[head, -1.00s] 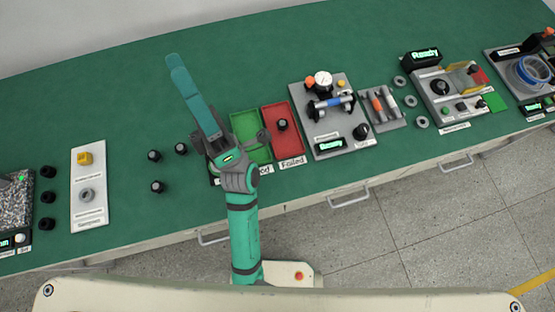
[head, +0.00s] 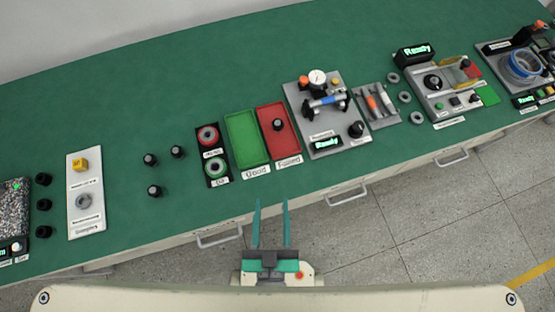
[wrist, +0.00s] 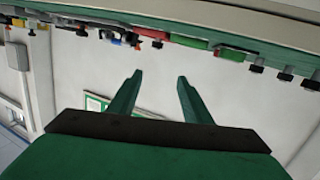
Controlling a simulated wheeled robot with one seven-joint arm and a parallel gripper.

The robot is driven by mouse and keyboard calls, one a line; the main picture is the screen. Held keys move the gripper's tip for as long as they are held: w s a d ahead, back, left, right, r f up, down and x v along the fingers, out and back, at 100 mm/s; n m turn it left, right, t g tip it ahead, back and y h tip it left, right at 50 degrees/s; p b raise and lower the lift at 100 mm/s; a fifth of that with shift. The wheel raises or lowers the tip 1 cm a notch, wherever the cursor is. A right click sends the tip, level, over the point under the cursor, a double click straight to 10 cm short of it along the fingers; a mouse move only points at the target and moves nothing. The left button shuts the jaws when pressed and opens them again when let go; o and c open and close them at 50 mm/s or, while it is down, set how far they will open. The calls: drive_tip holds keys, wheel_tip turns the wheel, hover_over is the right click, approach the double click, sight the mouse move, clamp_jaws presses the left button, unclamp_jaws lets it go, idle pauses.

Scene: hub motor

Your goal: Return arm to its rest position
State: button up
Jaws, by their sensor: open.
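My gripper (head: 271,222) is low at the front centre of the head view, close to my base and short of the bench's front edge. Its two teal fingers stand apart with nothing between them. In the wrist view the gripper (wrist: 156,85) also shows its fingers spread and empty. The rest of my arm is folded behind it and mostly hidden.
The green bench (head: 200,75) spans the view. It holds a green tray (head: 245,138), a red tray (head: 287,146) with a black knob-shaped part (head: 278,125), a gauge fixture (head: 325,145), and several loose black parts (head: 154,190). Floor lies between bench and me.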

drive_tip(key=s, duration=0.1)
drive_tip(key=s+d+f+g, duration=0.1)
drive_tip(key=s+f, duration=0.1)
drive_tip(key=shift+d+m, duration=0.25)
drive_tip(key=shift+m, duration=0.15)
